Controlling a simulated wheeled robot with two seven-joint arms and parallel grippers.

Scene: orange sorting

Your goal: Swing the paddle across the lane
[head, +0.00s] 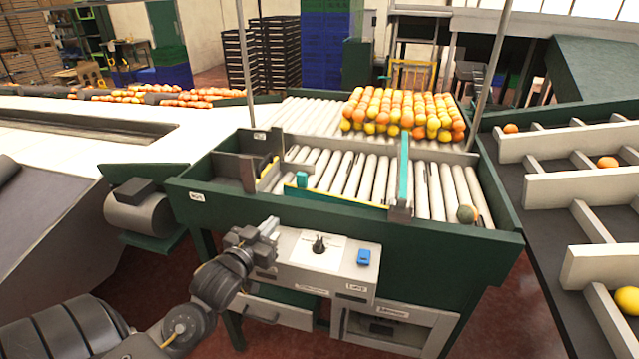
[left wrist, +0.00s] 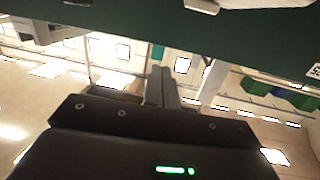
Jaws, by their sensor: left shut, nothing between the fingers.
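A roller lane (head: 340,175) runs inside a green-framed machine. A teal bar (head: 404,160) lies lengthwise over the rollers from a grey block at the front edge; it appears to be the paddle. A long teal strip with a yellow edge (head: 335,199) runs along the near side. A control panel (head: 300,258) on the machine's front carries a black knob (head: 319,243) and a blue switch (head: 364,257). My left gripper (head: 272,230) is shut and empty at the panel's left end, left of the knob. Its fingers also show in the left wrist view (left wrist: 164,86). My right gripper is out of view.
Many oranges and yellow fruit (head: 405,112) are massed on the rollers at the back. A sorting rack (head: 570,187) with a few fruits stands at right. A motor (head: 140,207) juts out at left.

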